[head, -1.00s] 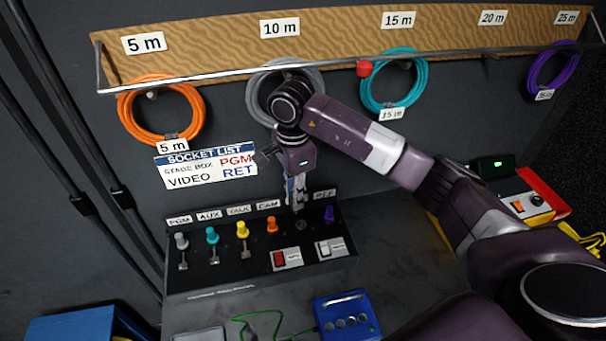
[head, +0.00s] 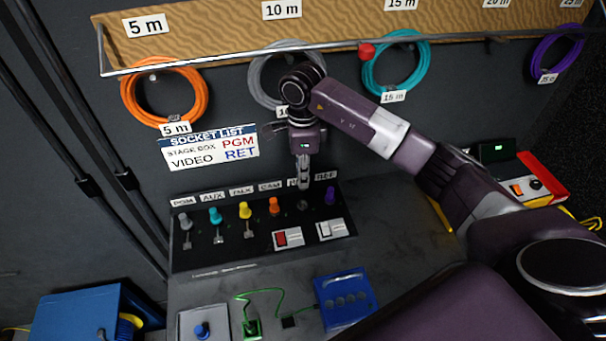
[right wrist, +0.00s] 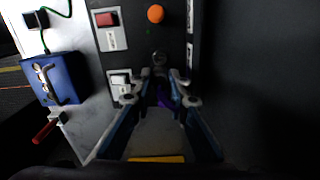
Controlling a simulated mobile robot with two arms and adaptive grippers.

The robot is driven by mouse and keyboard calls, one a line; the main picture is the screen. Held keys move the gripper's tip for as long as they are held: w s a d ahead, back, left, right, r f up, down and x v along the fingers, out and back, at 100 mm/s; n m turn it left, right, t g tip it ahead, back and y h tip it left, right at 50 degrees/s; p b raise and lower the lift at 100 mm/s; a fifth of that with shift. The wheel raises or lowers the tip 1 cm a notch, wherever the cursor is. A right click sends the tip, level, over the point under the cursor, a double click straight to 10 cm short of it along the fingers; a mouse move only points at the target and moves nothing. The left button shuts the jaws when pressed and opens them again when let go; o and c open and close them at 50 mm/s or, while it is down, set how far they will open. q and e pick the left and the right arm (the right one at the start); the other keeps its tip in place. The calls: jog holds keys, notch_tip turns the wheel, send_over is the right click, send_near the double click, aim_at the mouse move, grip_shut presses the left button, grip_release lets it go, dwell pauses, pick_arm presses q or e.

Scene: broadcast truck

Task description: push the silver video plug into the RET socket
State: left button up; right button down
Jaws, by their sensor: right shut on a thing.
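The socket panel (head: 262,250) has a row of labelled sockets. The RET socket (head: 303,206), between the orange and purple plugs, looks like a bare dark ring; it also shows in the right wrist view (right wrist: 160,58). My right gripper (head: 303,184) points down just above it, with its fingers close together. In the right wrist view the fingertips (right wrist: 162,78) come together just short of the ring. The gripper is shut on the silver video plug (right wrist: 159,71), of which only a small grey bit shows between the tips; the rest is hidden. My left gripper is out of view.
The orange plug (head: 273,205) and purple plug (head: 330,196) stand close on either side. Red (head: 287,238) and white (head: 331,229) switches sit in front. A blue box (head: 345,300) and green-wired connector (head: 252,326) lie nearer. Coiled cables hang behind.

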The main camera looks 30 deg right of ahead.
jog(key=shift+f+b, duration=1.9)
jog(key=shift+f, duration=0.75)
jog(key=shift+b, duration=0.5)
jog(key=shift+f+b, duration=0.95)
jog(key=shift+f, duration=0.25)
jog(key=c, duration=1.8)
grip_release()
jog(key=shift+o, duration=0.2)
notch_tip(320, 180, up, 8)
jog(key=shift+f, duration=0.2)
